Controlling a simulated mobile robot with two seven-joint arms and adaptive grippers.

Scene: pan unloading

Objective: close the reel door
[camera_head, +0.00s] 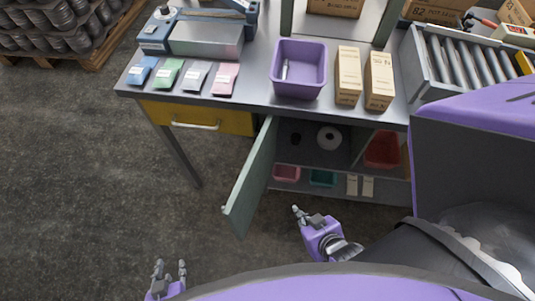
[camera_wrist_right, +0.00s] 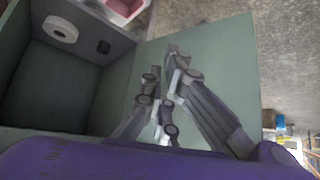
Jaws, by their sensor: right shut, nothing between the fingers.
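The green reel door (camera_head: 250,178) stands open, swung out from the cabinet under the workbench. In the right wrist view the door panel (camera_wrist_right: 215,50) lies behind my fingers. A white reel (camera_head: 328,138) sits inside the compartment and also shows in the right wrist view (camera_wrist_right: 60,30). My right gripper (camera_head: 297,211) is shut and empty, to the right of the door, on its inner side; whether it touches the panel is unclear. Its fingers also show in the right wrist view (camera_wrist_right: 174,52). My left gripper (camera_head: 169,266) is open and empty at the bottom left, away from the door.
The workbench top (camera_head: 255,93) holds a purple bin (camera_head: 299,68), two cartons (camera_head: 348,75) and several coloured packets (camera_head: 168,73). A yellow drawer (camera_head: 205,118) is left of the compartment. A pink bin (camera_head: 286,172) sits on the lower shelf. The floor left of the door is clear.

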